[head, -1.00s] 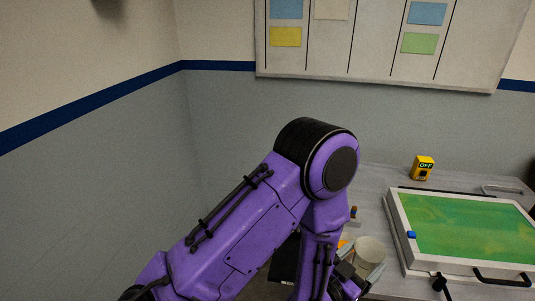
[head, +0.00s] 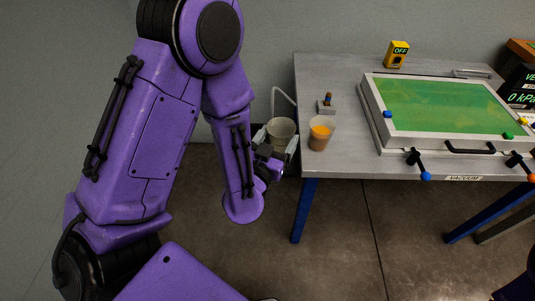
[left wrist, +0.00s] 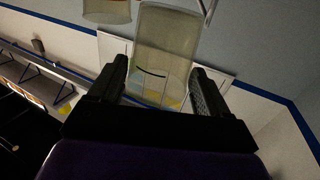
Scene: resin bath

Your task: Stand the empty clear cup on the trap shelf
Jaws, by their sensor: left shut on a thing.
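My left gripper (head: 277,147) is shut on the empty clear cup (head: 281,129), with a finger on either side. The cup is upright, just off the left edge of the table. In the left wrist view the cup (left wrist: 165,50) is see-through and sits between the two fingers (left wrist: 158,85). A second cup (head: 320,135) with orange contents stands on the table, a little right of the held cup. I cannot make out the trap shelf for sure; the arm and held cup cover the area left of the table. My right gripper is out of view.
The grey table (head: 345,160) holds a framed green panel (head: 450,105), a yellow OFF box (head: 397,54) and a small block with upright sticks (head: 326,104). A pale curved tube (head: 284,94) rises behind the held cup.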

